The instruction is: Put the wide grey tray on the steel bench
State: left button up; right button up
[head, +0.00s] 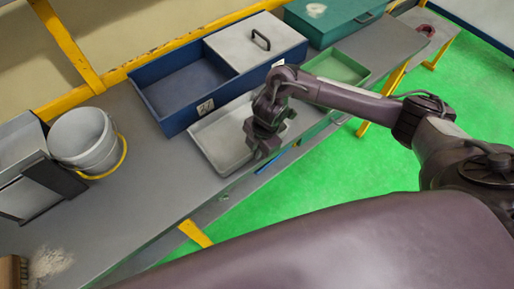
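The wide grey tray (212,145) is a shallow, light grey tray at the bench's front edge, in front of the blue box. My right gripper (263,152) points down at the tray's right front side, and the wrist covers the tray's right part. I cannot tell whether its fingers are apart or shut on the rim. The grey bench top (120,215) runs diagonally across the view, and the tray appears to lie on it; contact under the tray is hidden. My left gripper is not in view.
A blue box (165,118) with a partly covering grey lid (240,42) stands behind the tray. A green tray (338,66) and teal case (335,22) are to the right. A white bucket (82,138) and grey bin (22,165) stand left. Bare bench lies between bucket and tray.

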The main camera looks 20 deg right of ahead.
jog(key=o, duration=0.3)
jog(key=shift+r, duration=0.15)
notch_tip(320, 180, up, 12)
jog(key=d+p, duration=0.1)
jog(key=d, duration=0.1)
jog(key=shift+s+p, duration=0.2)
jog(key=shift+p, duration=0.1)
